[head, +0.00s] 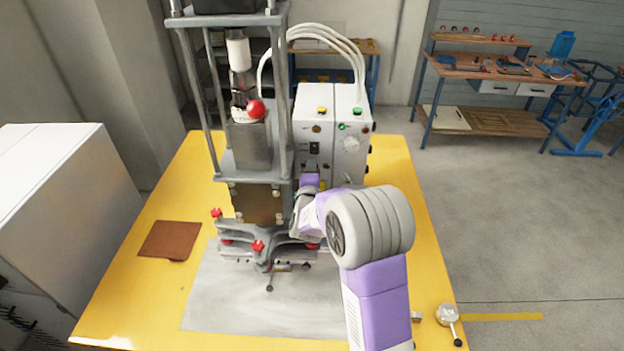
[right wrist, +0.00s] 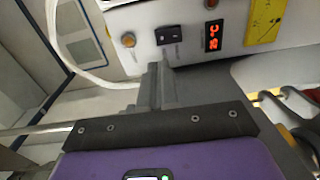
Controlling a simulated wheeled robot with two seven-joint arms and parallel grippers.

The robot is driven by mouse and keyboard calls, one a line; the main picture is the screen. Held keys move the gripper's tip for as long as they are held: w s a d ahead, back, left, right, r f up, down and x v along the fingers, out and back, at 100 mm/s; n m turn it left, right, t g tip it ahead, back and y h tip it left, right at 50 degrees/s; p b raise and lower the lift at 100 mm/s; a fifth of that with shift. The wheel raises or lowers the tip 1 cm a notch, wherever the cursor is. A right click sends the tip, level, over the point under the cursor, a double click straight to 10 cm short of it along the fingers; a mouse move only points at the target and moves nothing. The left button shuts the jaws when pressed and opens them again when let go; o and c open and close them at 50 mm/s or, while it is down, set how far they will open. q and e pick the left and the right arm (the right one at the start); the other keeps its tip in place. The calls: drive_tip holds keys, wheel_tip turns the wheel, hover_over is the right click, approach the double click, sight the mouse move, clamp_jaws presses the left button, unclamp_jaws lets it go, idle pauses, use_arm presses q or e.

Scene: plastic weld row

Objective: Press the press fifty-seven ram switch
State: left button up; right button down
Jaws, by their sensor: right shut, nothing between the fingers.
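The press (head: 252,200) stands on the yellow table, with a light grey control box (head: 334,105) behind it on the right. A black rocker switch (head: 314,148) is on the front of the box; it also shows in the right wrist view (right wrist: 168,34). I cannot read its label. My right gripper (head: 314,168) is shut and empty, in front of the box and below the switch. In the right wrist view its fingers (right wrist: 155,72) point at the box face just under the switch; I cannot tell whether they touch. My left gripper is not in view.
A red display (right wrist: 213,36) and a yellow label (right wrist: 262,22) sit right of the switch. The press column stands close left of my right gripper. Hoses (head: 330,38) arch above the box. A brown pad (head: 170,240) lies on the table (head: 120,300).

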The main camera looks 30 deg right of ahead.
drive_tip(key=v, duration=0.5)
drive_tip(key=shift+a, duration=0.1)
idle(0.4)
drive_tip(key=s+a+f+m+g+y, duration=0.25)
drive_tip(key=a+f+y, duration=0.2)
drive_tip(key=f, duration=0.75)
drive_tip(key=s+a+f+m+g+y, duration=0.25)
drive_tip(key=a+f, duration=0.35)
drive_tip(key=f, duration=0.6)
drive_tip(key=s+a+f+m+g+y, duration=0.35)
drive_tip(key=s+a+f, duration=0.35)
drive_tip(key=s, duration=0.3)
drive_tip(key=s+a+f+m+g+y, duration=0.3)
drive_tip(key=s+a+f+m+g, duration=0.2)
drive_tip(key=s+a+f, duration=0.4)
drive_tip(key=shift+y, duration=0.35)
drive_tip(key=f+b, duration=0.1)
drive_tip(key=b, duration=0.1)
drive_tip(key=s+f+b, duration=0.1)
drive_tip(key=f+b, duration=0.1)
drive_tip(key=b, duration=0.1)
drive_tip(key=s+f+b, duration=0.1)
drive_tip(key=f+b, duration=0.1)
drive_tip(key=shift+s+d, duration=0.15)
drive_tip(key=shift+d, duration=0.1)
